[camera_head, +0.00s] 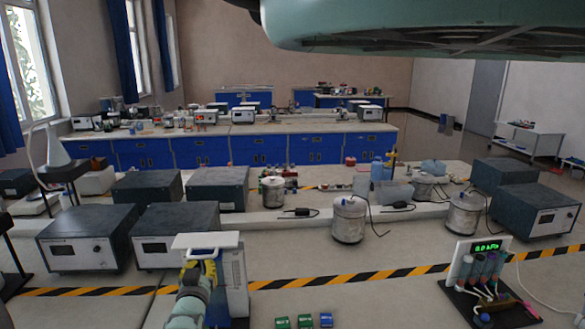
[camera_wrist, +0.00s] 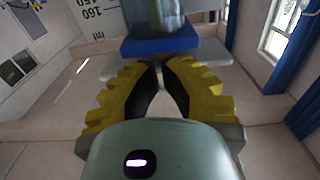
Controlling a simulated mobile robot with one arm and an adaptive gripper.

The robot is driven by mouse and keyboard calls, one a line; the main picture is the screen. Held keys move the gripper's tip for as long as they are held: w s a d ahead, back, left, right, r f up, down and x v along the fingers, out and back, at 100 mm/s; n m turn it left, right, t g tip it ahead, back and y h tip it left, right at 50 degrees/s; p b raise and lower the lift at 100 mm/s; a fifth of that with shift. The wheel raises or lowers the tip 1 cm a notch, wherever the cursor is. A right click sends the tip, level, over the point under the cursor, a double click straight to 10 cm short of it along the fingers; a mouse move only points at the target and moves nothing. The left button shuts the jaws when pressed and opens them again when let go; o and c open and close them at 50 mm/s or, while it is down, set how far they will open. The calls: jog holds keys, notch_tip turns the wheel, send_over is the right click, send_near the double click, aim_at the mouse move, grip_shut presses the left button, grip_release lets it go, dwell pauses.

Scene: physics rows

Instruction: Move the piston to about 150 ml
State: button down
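The piston device (camera_head: 235,282) stands at the front of the bench, with a white plate (camera_head: 207,241) across its top. In the wrist view a clear cylinder with a blue collar (camera_wrist: 160,45) is at the top. A pale bar (camera_wrist: 208,75) lies behind the fingertips. My gripper (camera_head: 203,268) is at the device, just below the white plate. In the wrist view its yellow fingers (camera_wrist: 161,72) lean close together near the bar. Whether they grip the piston is hidden.
A pressure display unit (camera_head: 488,247) with coloured cylinders stands at the right. Small green and blue blocks (camera_head: 304,321) lie right of the device. Grey instrument boxes (camera_head: 175,235) stand behind it. Striped tape (camera_head: 350,277) crosses the bench; the middle is mostly clear.

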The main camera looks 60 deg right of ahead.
aim_at(197, 245)
notch_tip(197, 245, up, 7)
jog(key=p, duration=0.6)
dwell(1.5)
jog(key=f+p+v, duration=0.1)
jog(key=p+v, duration=0.4)
jog(key=v, duration=0.4)
jog(key=shift+f, duration=0.25)
dwell(0.4)
